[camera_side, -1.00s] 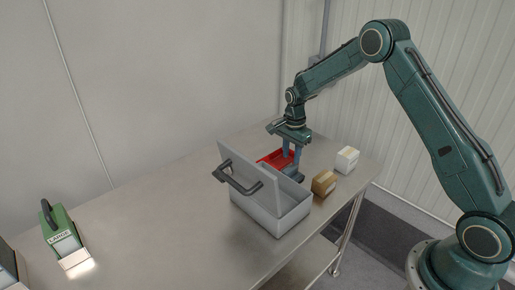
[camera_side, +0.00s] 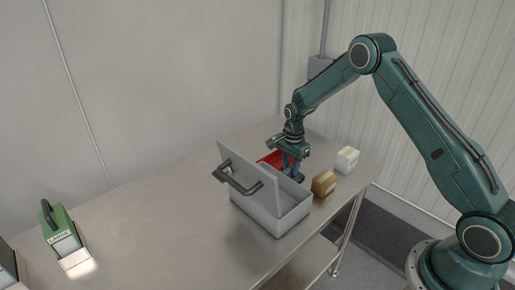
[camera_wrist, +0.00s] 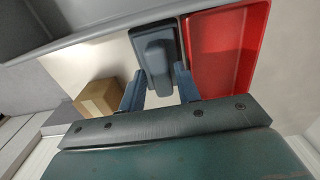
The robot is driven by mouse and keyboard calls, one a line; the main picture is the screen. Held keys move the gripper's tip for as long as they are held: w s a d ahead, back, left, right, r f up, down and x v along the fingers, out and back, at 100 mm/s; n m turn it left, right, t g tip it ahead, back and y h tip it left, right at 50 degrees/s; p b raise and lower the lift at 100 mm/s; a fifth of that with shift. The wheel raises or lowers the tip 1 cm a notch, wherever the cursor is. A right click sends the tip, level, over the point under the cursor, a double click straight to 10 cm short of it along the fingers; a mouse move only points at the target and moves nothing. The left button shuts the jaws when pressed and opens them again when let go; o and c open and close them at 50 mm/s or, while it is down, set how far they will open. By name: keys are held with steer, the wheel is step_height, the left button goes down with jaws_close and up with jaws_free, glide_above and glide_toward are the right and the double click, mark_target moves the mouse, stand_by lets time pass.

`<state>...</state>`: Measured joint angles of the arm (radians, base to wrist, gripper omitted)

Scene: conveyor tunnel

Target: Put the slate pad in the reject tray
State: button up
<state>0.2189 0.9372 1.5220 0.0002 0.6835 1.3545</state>
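The slate pad (camera_wrist: 154,55) is a dark blue-grey block with a raised grip on top. It stands on the table between the grey bin and the red tray; in the side view my gripper partly hides it. The red tray (camera_wrist: 228,45) lies right beside the pad in the wrist view and looks empty. It also shows behind the gripper in the side view (camera_side: 267,159). My gripper (camera_wrist: 159,86) is open, pointing down, with its fingers spread toward either side of the pad's grip. I cannot tell whether they touch it.
A grey bin (camera_side: 269,219) with a raised, handled lid stands just in front of the pad. A brown box (camera_side: 324,184) and a white box (camera_side: 347,160) sit to the right. A green device (camera_side: 62,236) stands far left. The table's middle is clear.

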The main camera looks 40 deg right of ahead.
mark_target(290, 168)
jaws_close()
steer(key=shift+r, duration=0.1)
step_height(290, 168, up, 20)
stand_by(0.8)
stand_by(0.4)
